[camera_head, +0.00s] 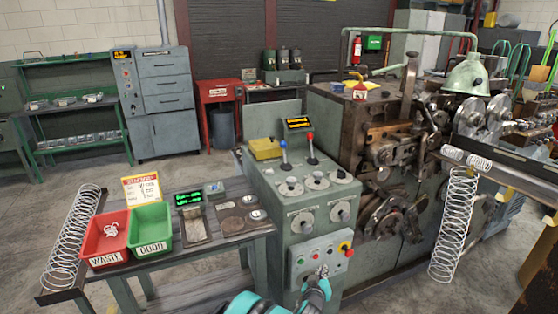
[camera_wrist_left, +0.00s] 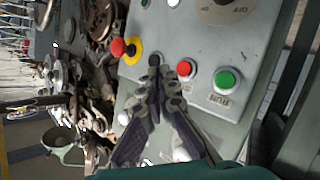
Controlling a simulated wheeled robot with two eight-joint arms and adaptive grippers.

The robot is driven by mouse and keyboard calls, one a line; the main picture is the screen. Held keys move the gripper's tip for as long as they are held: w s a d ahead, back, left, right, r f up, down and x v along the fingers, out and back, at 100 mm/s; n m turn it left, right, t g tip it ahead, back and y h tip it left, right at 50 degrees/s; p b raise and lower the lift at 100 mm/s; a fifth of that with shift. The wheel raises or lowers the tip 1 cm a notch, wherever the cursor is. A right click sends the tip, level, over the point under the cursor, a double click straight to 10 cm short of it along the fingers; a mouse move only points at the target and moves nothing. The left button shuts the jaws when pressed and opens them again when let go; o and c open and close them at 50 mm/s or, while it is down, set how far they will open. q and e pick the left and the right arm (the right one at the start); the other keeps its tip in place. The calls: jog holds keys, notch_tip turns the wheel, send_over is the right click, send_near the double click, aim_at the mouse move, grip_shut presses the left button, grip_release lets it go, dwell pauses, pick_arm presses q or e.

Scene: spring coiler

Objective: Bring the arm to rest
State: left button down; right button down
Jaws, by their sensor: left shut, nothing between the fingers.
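My left arm (camera_head: 314,294), with teal casing, comes in at the bottom of the head view. Its left gripper (camera_head: 322,270) is in front of the button panel on the spring coiler's grey control cabinet (camera_head: 300,225). In the left wrist view the fingers of the left gripper (camera_wrist_left: 156,68) meet at their tips, shut and empty, over the panel. The green run button (camera_wrist_left: 225,80), a red button (camera_wrist_left: 185,68) and the red emergency knob (camera_wrist_left: 118,47) on its yellow collar show beside or beyond the fingertips. I cannot tell whether the fingertips touch the panel. My right gripper is not in view.
A side table carries a red waste bin (camera_head: 106,238) holding a white spring, an empty green bin (camera_head: 151,232) and a scale (camera_head: 193,222). The coiler's body (camera_head: 380,140) stands right of the cabinet, with a large spring (camera_head: 455,225) hanging. Open floor lies at left.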

pick_arm(q)
jog(key=s+a+r+g+y, duration=0.15)
jog(key=s+a+r, duration=0.25)
jog(key=a+r, duration=0.65)
jog(key=s+a+r+g+y, duration=0.1)
jog(key=s+a+r+y, duration=0.35)
jog(key=a, duration=0.85)
jog(key=s+a+g, duration=0.1)
jog(key=s+a, duration=0.3)
jog(key=s, duration=0.5)
jog(key=s+a+r+g, duration=0.1)
jog(key=s+a, duration=0.4)
jog(key=s, duration=0.3)
jog(key=s+a+m+g, duration=0.1)
jog(key=s+a, duration=0.3)
jog(key=s, duration=0.5)
jog(key=shift+s+a+r+g+h, duration=0.2)
jog(key=shift+s+a+g+h, duration=0.15)
jog(key=shift+g, duration=0.1)
